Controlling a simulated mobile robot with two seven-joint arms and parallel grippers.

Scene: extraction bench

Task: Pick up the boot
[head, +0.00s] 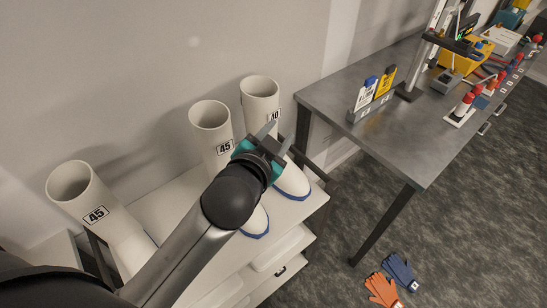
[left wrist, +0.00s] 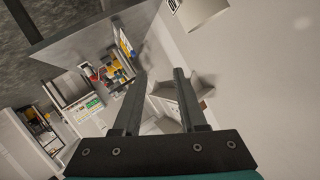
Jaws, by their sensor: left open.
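Three white boots with blue-edged soles stand on a white shelf unit (head: 165,210). The left boot (head: 77,192) is labelled 45 and stands apart; my arm covers part of its foot. The middle boot (head: 211,132) is also labelled 45. The right boot (head: 259,101) has a label that seems to read 40, partly covered by a finger. My left gripper (head: 279,136) is open and empty, in front of the right boot in the head view. In the left wrist view, a white labelled piece, likely a boot shaft (left wrist: 200,10), shows at the top, outside the fingers.
A grey metal bench (head: 420,135) stands at the right with a card holder (head: 371,109), a stand and several red-capped items. Orange gloves (head: 382,290) and blue gloves (head: 400,271) lie on the carpet. A wall is close behind the boots.

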